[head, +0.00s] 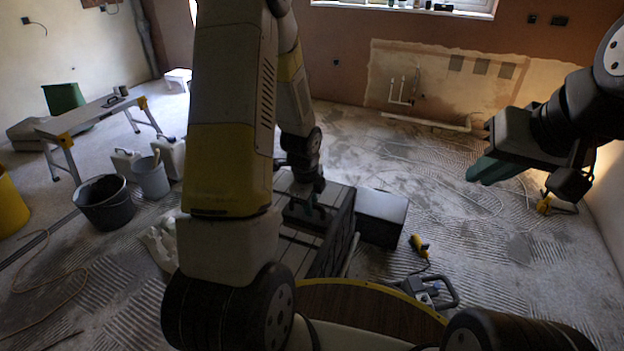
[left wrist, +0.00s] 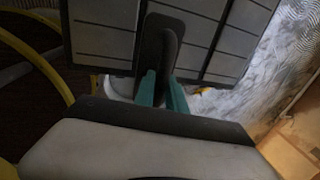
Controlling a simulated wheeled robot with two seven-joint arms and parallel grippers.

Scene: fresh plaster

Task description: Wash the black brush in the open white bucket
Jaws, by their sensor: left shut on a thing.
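My left gripper (head: 308,208) is low over a dark slatted box top in the head view. In the left wrist view its teal fingers (left wrist: 162,92) are shut on a dark, rounded handle, which I take to be the black brush (left wrist: 161,40). Its far end lies against or just above the panelled grey surface; I cannot tell which. The open pale bucket (head: 151,181) stands on the floor at the left, with a light stick leaning in it. My right gripper (head: 490,170) hangs at the right, away from everything; its finger gap is not clear.
A dark bucket (head: 106,212) stands beside the pale bucket, with white canisters (head: 171,158) behind. The slatted dark box (head: 335,240) and a black box (head: 382,217) are at centre. A yellow-handled tool (head: 419,245) lies right. A work platform (head: 88,115) stands back left. The right floor is mostly clear.

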